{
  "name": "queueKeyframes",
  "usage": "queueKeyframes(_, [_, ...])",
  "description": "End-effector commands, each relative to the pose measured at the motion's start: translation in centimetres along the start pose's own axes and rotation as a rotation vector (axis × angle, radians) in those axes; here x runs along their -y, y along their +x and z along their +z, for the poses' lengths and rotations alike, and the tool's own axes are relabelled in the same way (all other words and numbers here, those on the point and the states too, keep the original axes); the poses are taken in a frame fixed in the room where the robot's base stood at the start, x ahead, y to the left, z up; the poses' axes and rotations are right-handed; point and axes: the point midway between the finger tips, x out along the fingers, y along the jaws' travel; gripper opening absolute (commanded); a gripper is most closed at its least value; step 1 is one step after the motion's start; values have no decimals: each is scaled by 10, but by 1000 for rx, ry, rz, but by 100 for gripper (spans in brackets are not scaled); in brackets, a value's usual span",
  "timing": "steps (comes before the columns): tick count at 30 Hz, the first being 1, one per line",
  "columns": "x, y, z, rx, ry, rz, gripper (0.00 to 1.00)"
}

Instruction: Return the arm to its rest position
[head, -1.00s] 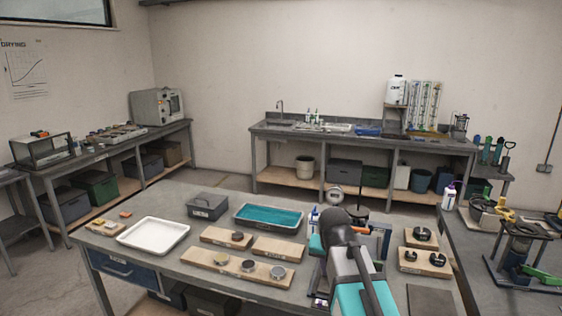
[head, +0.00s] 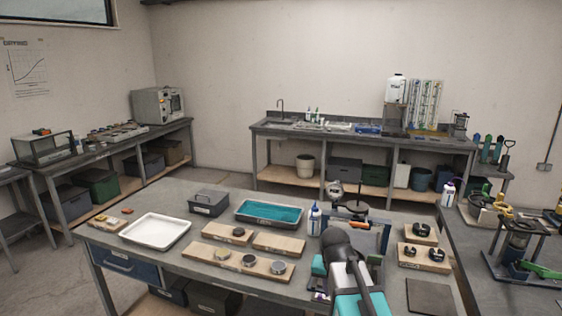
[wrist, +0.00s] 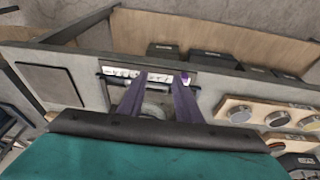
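My arm (head: 350,280) shows from behind in the head view, rising from the bottom edge over the front right part of the near bench (head: 215,274). Its dark joint hides part of the bench-top. My gripper's fingers cannot be made out in the head view. In the wrist view my gripper (wrist: 158,85) has two grey-purple fingers standing apart, with nothing held between them. Beyond them is a grey frame with a row of small white marks. Whether the fingers touch it cannot be told.
A white tray (head: 155,231), a blue-filled tray (head: 268,224) and a grey box (head: 209,202) stand left of the arm. Boards with metal discs (head: 238,263) lie closer. A blue-capped bottle (head: 314,221) stands near the arm. Boards with black pieces (head: 424,257) lie right.

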Motion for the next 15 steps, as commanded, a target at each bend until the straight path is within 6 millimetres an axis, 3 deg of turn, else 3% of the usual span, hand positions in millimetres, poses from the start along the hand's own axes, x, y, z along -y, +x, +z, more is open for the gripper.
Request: queueKeyframes(15, [-24, 130, 94, 208, -15, 71, 31])
